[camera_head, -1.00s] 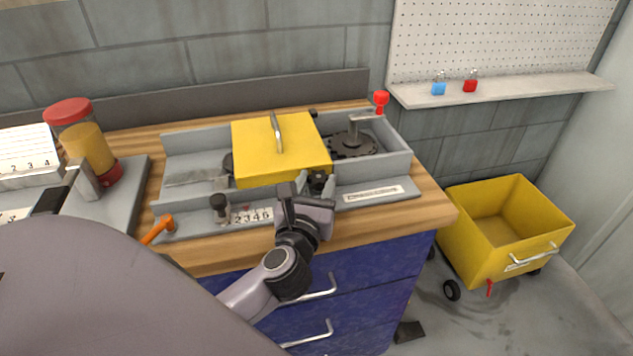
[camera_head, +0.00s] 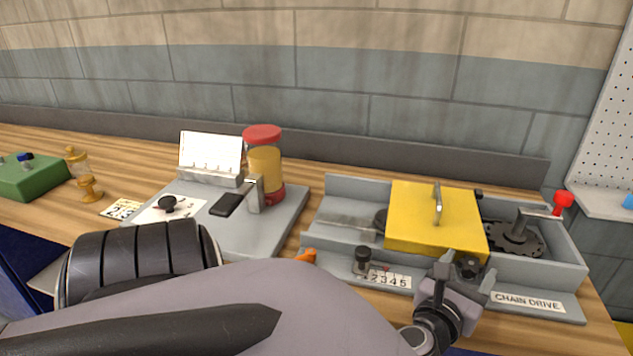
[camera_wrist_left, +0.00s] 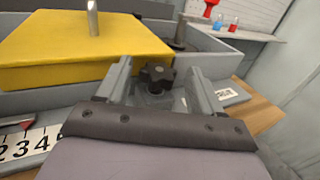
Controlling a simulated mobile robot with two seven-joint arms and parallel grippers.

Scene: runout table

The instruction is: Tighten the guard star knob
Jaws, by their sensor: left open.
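The guard star knob (camera_head: 467,266) is black and sits at the front of the chain drive housing, below the front edge of the yellow guard (camera_head: 415,220). In the left wrist view the knob (camera_wrist_left: 157,77) shows its lobes between my two fingers. My left gripper (camera_head: 468,270) is open, with one finger on each side of the knob. In the wrist view the left gripper (camera_wrist_left: 158,72) shows gaps on both sides of the knob, and I see no clear contact. The knob's base is partly shadowed. My right gripper is not in view.
A black knob (camera_head: 362,257) and a number scale (camera_head: 386,278) are left of the gripper. A red-handled lever (camera_head: 562,200) stands at the right. A grey board (camera_head: 285,205) carries a red-lidded jar (camera_head: 264,160). Bare wood (camera_head: 330,157) lies behind.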

